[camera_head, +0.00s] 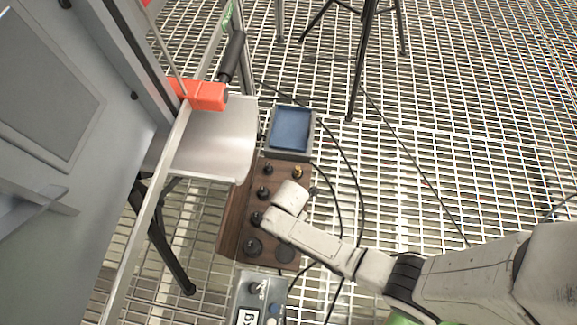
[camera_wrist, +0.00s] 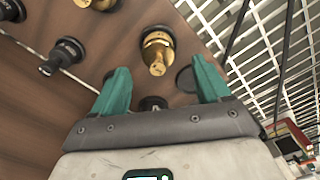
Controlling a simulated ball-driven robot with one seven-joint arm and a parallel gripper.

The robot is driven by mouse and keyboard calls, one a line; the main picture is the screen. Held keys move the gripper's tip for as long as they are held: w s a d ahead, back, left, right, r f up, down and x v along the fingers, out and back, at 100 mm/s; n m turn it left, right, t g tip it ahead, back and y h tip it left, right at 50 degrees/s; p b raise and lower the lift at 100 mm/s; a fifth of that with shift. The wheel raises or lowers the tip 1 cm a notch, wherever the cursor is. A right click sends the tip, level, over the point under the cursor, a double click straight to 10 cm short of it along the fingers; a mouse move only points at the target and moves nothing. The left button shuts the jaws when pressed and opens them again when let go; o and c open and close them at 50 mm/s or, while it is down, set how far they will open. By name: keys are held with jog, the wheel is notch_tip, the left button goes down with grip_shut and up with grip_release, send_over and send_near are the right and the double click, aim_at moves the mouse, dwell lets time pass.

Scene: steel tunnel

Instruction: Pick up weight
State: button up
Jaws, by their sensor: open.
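A brass weight (camera_wrist: 157,52) stands in the wooden block (camera_wrist: 40,100), just beyond and between my fingertips in the wrist view. In the head view a brass weight (camera_head: 297,172) shows at the block's far right. My gripper (camera_wrist: 162,78) is open, with two green fingers apart over the block and nothing clasped. A dark piece (camera_wrist: 152,103) lies between the fingers, partly hidden by the gripper body. Another brass weight (camera_wrist: 97,3) is cut off at the top. Black weights (camera_wrist: 65,55) stand to the left. In the head view my wrist hides the fingers and part of the block (camera_head: 238,215).
A blue-topped scale (camera_head: 290,130) sits beyond the block. A grey box marked "kg" (camera_head: 258,297) stands at its near end. A metal shelf (camera_head: 215,145) and red clamp (camera_head: 205,95) are at left. Black cables (camera_head: 340,165) and tripod legs (camera_head: 362,60) are on the right grating.

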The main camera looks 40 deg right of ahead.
jog(key=shift+w+d+f+b, duration=0.1)
jog(key=shift+f+b, duration=2.1)
jog(key=shift+f, duration=1.05)
jog(key=shift+r, duration=0.1)
jog(key=shift+c, duration=0.4)
grip_shut()
